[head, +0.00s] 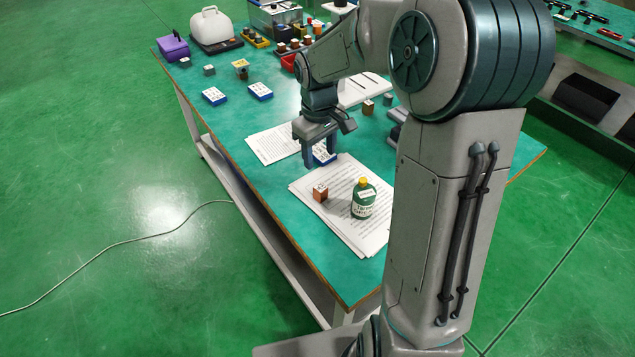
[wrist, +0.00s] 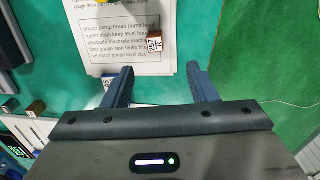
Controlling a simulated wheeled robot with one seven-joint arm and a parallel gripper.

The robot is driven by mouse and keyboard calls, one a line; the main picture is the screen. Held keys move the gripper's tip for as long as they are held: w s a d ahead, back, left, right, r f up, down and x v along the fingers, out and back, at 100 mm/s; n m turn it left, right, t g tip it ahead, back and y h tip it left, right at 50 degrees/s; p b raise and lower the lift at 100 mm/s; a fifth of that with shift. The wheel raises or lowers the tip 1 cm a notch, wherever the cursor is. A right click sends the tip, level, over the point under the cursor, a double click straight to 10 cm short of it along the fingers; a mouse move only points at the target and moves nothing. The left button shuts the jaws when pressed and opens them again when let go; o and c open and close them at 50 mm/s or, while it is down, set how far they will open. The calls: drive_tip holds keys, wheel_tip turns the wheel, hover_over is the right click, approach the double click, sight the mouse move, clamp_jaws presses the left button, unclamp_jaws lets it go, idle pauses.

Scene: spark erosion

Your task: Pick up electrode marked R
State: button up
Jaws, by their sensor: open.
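The electrode marked R is a small copper-brown block (head: 320,192) with a white top label, lying on printed sheets left of a green bottle. My gripper (head: 320,162) is open and empty above the table, on the far side of the block in the head view. Its two fingers also show in the wrist view (wrist: 160,70), apart from the block.
The green bottle with a yellow cap (head: 364,199) stands close to the block on the printed sheets (head: 345,222). A blue-edged labelled piece (head: 325,157) lies near my fingers. Several blocks, blue pieces and a purple box (head: 172,48) are farther back. The table's left edge is close by.

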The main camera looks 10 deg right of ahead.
sight(320, 187)
drive_tip(key=f, duration=0.3)
drive_tip(key=w+f, duration=0.1)
drive_tip(key=f, duration=0.6)
drive_tip(key=shift+w, duration=0.35)
drive_tip(key=shift+d+f, duration=0.2)
drive_tip(key=shift+f, duration=1.1)
drive_tip(key=shift+d+f, duration=0.15)
drive_tip(key=shift+f, duration=1.15)
clamp_jaws()
